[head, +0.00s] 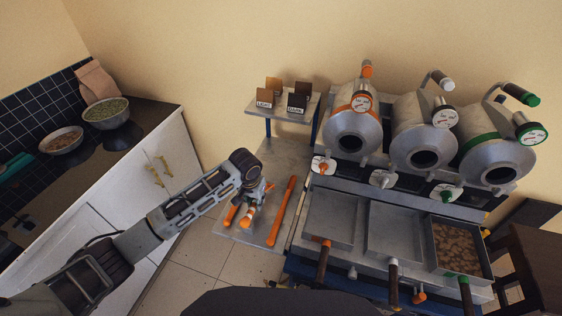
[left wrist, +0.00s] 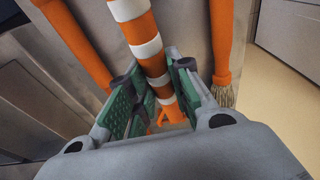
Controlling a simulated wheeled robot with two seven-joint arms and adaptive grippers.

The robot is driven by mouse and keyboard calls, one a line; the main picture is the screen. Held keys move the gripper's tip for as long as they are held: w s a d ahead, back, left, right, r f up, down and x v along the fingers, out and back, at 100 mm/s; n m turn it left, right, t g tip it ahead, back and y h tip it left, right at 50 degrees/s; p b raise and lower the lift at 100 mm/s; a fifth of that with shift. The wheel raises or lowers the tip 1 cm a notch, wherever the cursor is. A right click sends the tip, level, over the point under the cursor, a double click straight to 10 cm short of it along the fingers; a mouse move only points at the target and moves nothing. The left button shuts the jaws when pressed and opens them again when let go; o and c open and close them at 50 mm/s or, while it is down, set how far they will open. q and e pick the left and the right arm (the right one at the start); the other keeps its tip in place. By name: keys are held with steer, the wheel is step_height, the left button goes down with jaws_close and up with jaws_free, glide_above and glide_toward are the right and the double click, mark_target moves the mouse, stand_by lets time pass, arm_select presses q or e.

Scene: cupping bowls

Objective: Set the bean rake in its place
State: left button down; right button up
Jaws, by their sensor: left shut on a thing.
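The bean rake (left wrist: 142,35) has an orange-and-white striped handle. It runs between the green-padded fingers of my left gripper (left wrist: 157,100), which is shut on the handle. An orange end of it shows beyond the fingers. In the head view the left gripper (head: 252,200) is over the grey metal side shelf (head: 262,233), and the striped handle (head: 247,217) shows below it. Whether the rake touches the shelf cannot be told. My right gripper is in neither view.
An orange bar-like tool (head: 282,211) lies right of the gripper. An orange-handled brush (left wrist: 222,60) is on the other side. Roasters (head: 425,150) and trays (head: 333,217) stand right; one tray (head: 460,248) holds beans. A counter (head: 140,125) with bowls is left.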

arm_select(q)
steer(key=shift+f, duration=0.8)
stand_by(1.4)
steer(key=c, duration=1.8)
jaws_free()
steer(key=shift+c, duration=0.2)
steer(key=shift+o, duration=1)
steer(key=o, duration=0.5)
steer(key=shift+o, duration=0.2)
steer(key=o, duration=0.3)
steer(key=shift+r, duration=0.25)
steer(key=shift+s+a+r, duration=0.1)
steer(key=shift+s+r, duration=0.1)
steer(key=shift+r, duration=1.1)
steer(key=shift+s+r, duration=0.2)
steer(key=shift+r, duration=1.1)
